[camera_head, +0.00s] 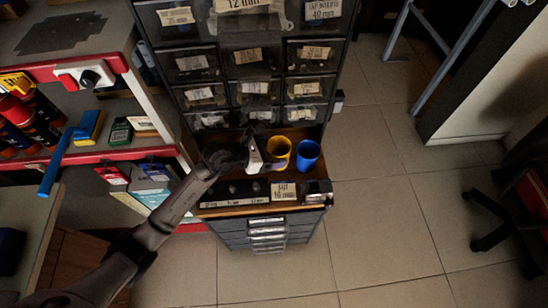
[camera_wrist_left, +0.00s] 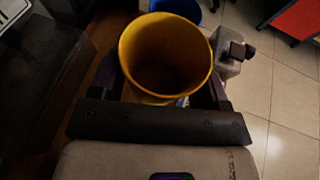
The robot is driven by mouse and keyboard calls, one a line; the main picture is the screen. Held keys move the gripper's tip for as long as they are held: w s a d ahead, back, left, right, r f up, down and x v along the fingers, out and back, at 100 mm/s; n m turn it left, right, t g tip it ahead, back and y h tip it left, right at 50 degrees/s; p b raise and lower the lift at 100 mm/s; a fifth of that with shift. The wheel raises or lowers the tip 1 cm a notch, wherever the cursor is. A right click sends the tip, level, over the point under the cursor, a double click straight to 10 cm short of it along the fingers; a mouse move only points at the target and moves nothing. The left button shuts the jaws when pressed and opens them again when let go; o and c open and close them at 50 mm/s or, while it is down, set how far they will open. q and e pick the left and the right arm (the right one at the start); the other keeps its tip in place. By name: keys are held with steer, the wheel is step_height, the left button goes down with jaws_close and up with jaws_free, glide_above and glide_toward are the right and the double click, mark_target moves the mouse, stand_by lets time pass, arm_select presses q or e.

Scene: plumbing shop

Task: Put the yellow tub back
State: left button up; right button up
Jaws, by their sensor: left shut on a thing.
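The yellow tub (camera_head: 279,147) is over the open wooden ledge of the drawer cabinet, just left of the blue tub (camera_head: 307,156). My left gripper (camera_head: 265,157) reaches in from the left and is shut on the yellow tub. In the left wrist view the yellow tub (camera_wrist_left: 164,60) is upright and open, between the two dark fingers of the gripper (camera_wrist_left: 165,92), and looks empty. The blue tub (camera_wrist_left: 182,8) shows behind it. I cannot tell whether the yellow tub's base touches the ledge. My right gripper is out of view.
The wooden ledge (camera_head: 350,187) has a front lip with labels. Drawers with labels (camera_head: 247,87) rise behind it. A red-edged shelf (camera_head: 80,163) with boxes and cans stands at left. Tiled floor (camera_head: 400,220) is open at right, with a black chair (camera_head: 500,225) at far right.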

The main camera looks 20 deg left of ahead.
mark_target(279, 154)
arm_select(q)
step_height(279, 154, down, 4)
steer(key=shift+f+b, duration=0.1)
steer(key=shift+b, duration=1)
steer(key=shift+w+a+f, duration=0.1)
steer(key=shift+w, duration=0.25)
steer(key=shift+a+r, duration=0.1)
steer(key=shift+r, duration=0.1)
steer(key=shift+f, duration=0.1)
steer(key=shift+f, duration=0.15)
steer(key=o, duration=0.9)
